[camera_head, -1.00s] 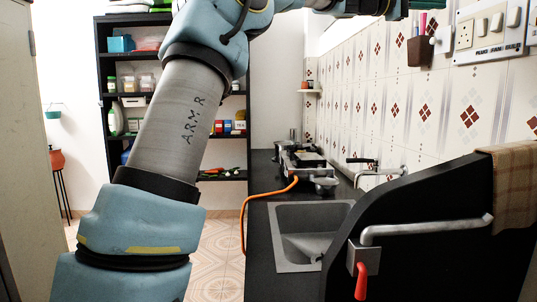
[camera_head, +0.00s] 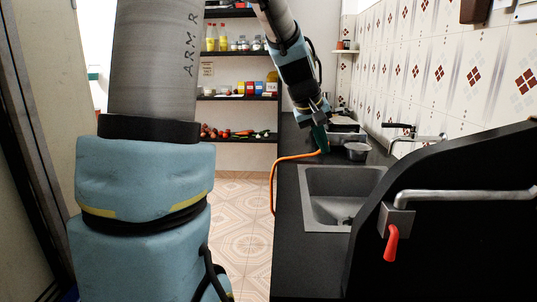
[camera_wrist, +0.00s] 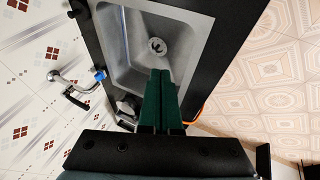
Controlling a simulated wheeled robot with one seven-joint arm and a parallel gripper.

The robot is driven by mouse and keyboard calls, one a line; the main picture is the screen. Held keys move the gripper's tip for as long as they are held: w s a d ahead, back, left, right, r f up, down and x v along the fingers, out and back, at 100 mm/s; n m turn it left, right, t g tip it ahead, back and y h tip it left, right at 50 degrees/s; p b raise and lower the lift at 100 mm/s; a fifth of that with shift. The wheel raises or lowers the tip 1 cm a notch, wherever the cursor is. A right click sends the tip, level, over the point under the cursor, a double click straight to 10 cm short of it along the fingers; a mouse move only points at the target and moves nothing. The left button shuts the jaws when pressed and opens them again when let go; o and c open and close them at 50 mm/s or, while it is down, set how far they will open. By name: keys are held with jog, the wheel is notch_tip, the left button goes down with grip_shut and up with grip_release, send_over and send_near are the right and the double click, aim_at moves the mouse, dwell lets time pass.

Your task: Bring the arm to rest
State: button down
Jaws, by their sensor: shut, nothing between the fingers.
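My gripper (camera_head: 322,145) points down over the black counter, in front of the stove (camera_head: 345,133), in the head view. Its dark green fingers also show in the wrist view (camera_wrist: 161,74), shut together with nothing between them. In the wrist view they overlap the near part of the sink (camera_wrist: 122,50). My arm rises along the left of the head view and comes back down from the top middle. The gripper hides part of the stove.
The grey sink (camera_head: 318,213) is empty. A metal bowl (camera_head: 357,151) stands by the stove, near a tap (camera_head: 415,137). An orange hose (camera_head: 274,185) hangs over the counter's left edge. A black panel with a red-handled valve (camera_head: 391,243) stands at right. Shelves (camera_head: 240,97) stand behind.

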jog(key=s+a+f+y, duration=0.1)
jog(key=s+a+f, duration=0.3)
jog(key=a, duration=0.3)
jog(key=s+a+f+g+y, duration=0.1)
jog(key=s+a+f+y, duration=0.1)
jog(key=s+a+f, duration=0.2)
jog(key=s+a+f+m+g+y, duration=0.1)
jog(key=s+a+f, duration=0.3)
jog(key=s+a, duration=0.4)
jog(key=shift+a+f, duration=0.3)
jog(key=shift+a, duration=0.65)
